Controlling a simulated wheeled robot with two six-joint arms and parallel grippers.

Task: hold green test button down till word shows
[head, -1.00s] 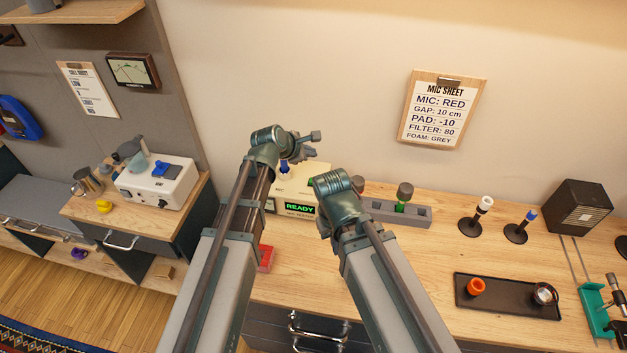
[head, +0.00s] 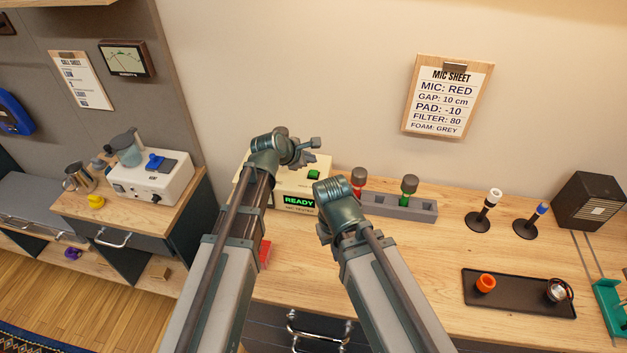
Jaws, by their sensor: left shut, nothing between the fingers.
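The cream mic tester (head: 284,211) stands on the bench against the wall, partly hidden by my arms. Its dark display (head: 298,201) shows READY in green letters. The green test button (head: 313,174) is on its top and shows between my two arms. My left gripper (head: 306,151) is shut and empty. In the picture it appears just above the button, apart from it. My right arm's wrist covers the tester's right side, and its gripper fingers do not show.
A grey rack (head: 425,207) right of the tester holds a red-banded mic (head: 358,181) and a green-banded mic (head: 409,188). Two mics on round stands and a black tray (head: 520,302) are further right. A red block (head: 264,252) is partly behind my left arm. The middle bench is free.

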